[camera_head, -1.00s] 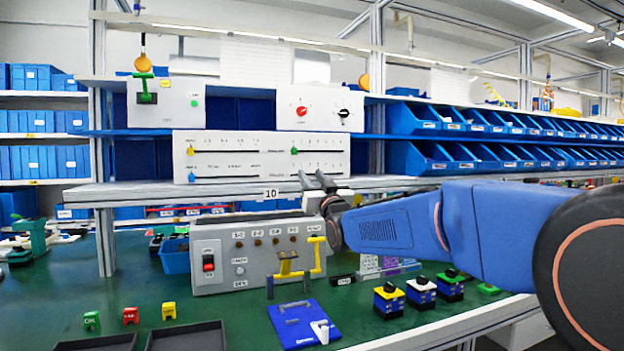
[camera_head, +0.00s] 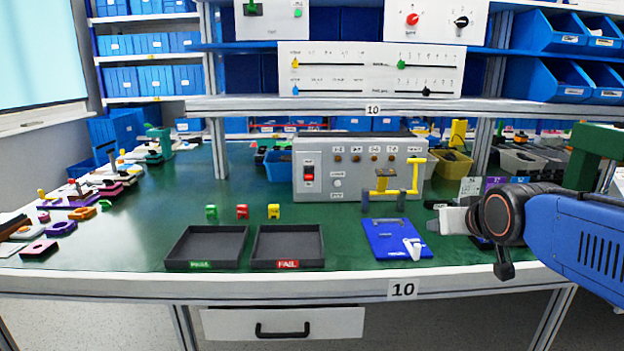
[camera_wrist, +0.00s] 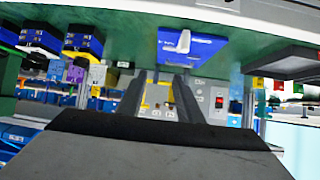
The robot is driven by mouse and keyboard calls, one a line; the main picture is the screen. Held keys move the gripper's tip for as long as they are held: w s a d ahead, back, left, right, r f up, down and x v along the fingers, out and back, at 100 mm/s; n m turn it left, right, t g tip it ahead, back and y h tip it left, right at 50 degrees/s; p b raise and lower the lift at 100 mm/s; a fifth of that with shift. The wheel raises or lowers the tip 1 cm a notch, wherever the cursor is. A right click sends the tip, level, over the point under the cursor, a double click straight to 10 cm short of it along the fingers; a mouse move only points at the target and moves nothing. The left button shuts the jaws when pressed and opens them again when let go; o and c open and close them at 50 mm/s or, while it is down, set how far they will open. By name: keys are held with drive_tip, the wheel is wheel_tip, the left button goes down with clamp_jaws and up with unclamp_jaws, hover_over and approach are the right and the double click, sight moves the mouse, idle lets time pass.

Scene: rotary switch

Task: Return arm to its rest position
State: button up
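The white panel with the rotary switches (camera_head: 436,20) is at the top of the head view, cut by the upper edge. Its red knob (camera_head: 412,19) is on the left and its black knob (camera_head: 461,22) on the right. My gripper (camera_head: 434,214) is low at the right, over the table's right part, well below and apart from the panel. In the wrist view my two gripper fingers (camera_wrist: 160,84) stand apart with nothing between them. That view looks upside down, and the rotary switches cannot be made out in it.
A blue plate (camera_head: 385,240) lies left of my gripper. Two dark trays (camera_head: 205,247) (camera_head: 287,246) are at the front. Small coloured blocks (camera_head: 242,211) stand behind them. The green table is clear at left centre.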

drive_tip(key=s+f+g, duration=0.3)
drive_tip(key=s+f, duration=0.4)
drive_tip(key=s, duration=0.4)
drive_tip(key=s+f+g, duration=0.3)
drive_tip(key=s+f, duration=0.5)
drive_tip(key=s, duration=0.3)
drive_tip(key=shift+a+g, duration=0.25)
drive_tip(key=shift+g, duration=0.05)
